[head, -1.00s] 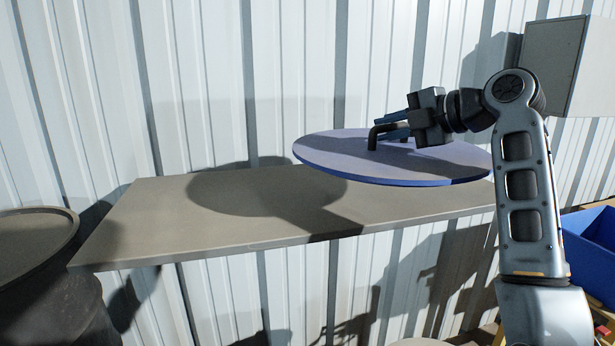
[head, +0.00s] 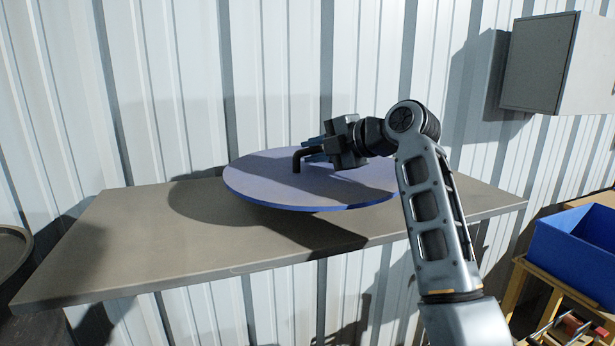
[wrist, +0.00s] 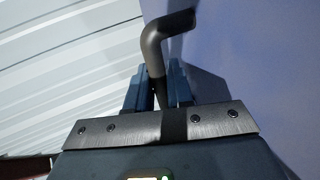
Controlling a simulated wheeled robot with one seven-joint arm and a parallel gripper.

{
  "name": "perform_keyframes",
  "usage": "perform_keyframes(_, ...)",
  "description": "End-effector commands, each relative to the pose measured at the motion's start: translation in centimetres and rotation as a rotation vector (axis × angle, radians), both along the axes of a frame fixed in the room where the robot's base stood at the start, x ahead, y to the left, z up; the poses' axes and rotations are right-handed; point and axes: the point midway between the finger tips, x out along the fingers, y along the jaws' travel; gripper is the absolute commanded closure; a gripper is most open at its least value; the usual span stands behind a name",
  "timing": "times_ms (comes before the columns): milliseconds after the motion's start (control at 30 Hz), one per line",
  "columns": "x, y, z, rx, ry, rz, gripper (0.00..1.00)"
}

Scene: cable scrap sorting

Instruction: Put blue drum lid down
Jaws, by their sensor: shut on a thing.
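The blue drum lid (head: 330,193) is a flat round disc with a dark bent handle (head: 297,160) on top. My gripper (head: 316,152) is shut on that handle. The lid is about level and hangs a little above the grey shelf (head: 140,258), with its shadow on the shelf to the left and below. I cannot tell how large the gap is. In the wrist view, the handle (wrist: 155,50) runs up from between the blue fingers (wrist: 158,88), and the lid's surface (wrist: 260,60) fills the right side.
A dark drum (head: 12,255) stands at the left edge. A blue bin (head: 580,245) sits on a wooden bench at the right. A grey wall box (head: 540,65) hangs upper right. A corrugated wall backs the shelf. The shelf's left part and right end are bare.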

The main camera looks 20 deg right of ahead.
Motion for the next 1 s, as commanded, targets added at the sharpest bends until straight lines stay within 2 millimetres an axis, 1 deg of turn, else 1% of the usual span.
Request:
perform_keyframes(33, 0.3, 0.6, -0.2, 0.002, -0.005, 0.0, 1.0)
perform_keyframes(100, 0.6, 1.0, -0.5, 0.001, -0.005, -0.002, 1.0)
perform_keyframes(267, 0.9, 1.4, -1.0, 0.001, -0.005, -0.002, 1.0)
perform_keyframes(367, 0.8, 1.4, -1.9, 0.002, -0.004, -0.001, 1.0)
perform_keyframes(500, 0.8, 1.4, -3.9, 0.002, -0.002, -0.001, 1.0)
perform_keyframes(600, 0.8, 1.4, -4.7, 0.001, -0.004, -0.001, 1.0)
perform_keyframes(967, 0.8, 1.3, -5.0, 0.0, -0.006, -0.001, 1.0)
perform_keyframes(1000, 0.8, 1.3, -5.2, 0.0, 0.0, -0.001, 0.78)
